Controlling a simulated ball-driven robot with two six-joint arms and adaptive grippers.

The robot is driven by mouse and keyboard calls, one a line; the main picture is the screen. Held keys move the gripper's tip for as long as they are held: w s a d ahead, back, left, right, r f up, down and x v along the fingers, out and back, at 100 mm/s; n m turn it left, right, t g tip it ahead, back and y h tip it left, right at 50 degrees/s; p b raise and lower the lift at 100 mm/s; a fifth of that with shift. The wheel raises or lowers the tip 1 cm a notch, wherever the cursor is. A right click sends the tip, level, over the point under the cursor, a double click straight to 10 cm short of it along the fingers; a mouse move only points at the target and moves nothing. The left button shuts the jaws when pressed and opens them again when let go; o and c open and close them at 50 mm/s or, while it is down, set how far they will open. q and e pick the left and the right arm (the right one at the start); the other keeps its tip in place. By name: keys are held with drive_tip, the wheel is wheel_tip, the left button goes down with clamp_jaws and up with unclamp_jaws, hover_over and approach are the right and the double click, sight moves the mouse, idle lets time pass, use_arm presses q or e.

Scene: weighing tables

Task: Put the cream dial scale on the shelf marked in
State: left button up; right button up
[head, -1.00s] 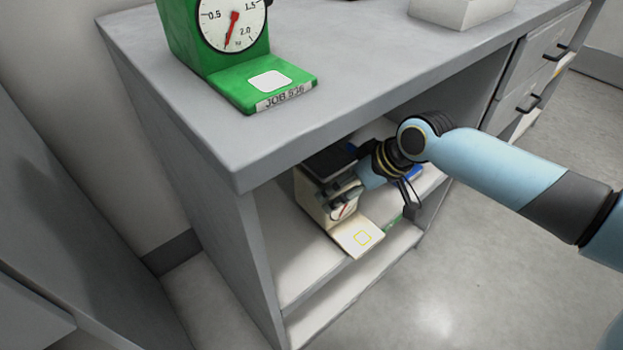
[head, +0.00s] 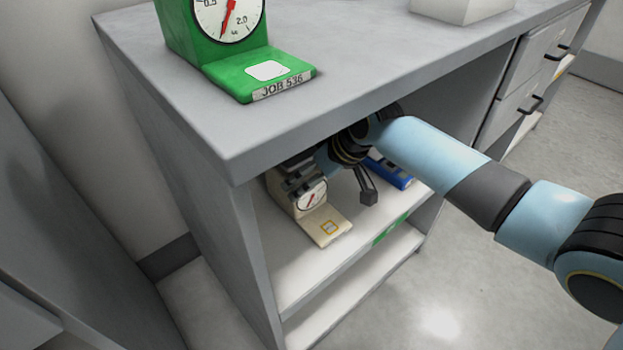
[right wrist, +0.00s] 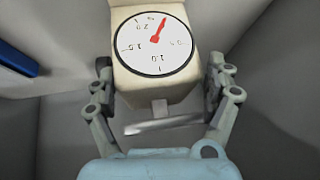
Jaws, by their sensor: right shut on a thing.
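The cream dial scale (head: 325,226) is inside the open bay under the grey bench, at or just above the white upper shelf (head: 310,268). I cannot tell whether its base touches the shelf. It looks upright, its dial and front plate facing out. My right gripper (head: 305,180) reaches in under the bench top and is shut on the scale's body. In the right wrist view its fingers close on both sides of the cream scale (right wrist: 155,85), beside the dial. A green label (head: 388,230) is on the shelf's front edge; its text is unreadable. My left gripper is not in view.
A blue object (head: 393,172) lies deeper in the bay, to the right of the scale. A green dial scale (head: 258,72) marked JOB 536 stands on the bench top (head: 350,70). A white box (head: 462,8) is at the back. A lower shelf (head: 355,290) lies below.

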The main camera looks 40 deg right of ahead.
drive_tip(key=shift+w+r, duration=0.1)
drive_tip(key=o, duration=1.5)
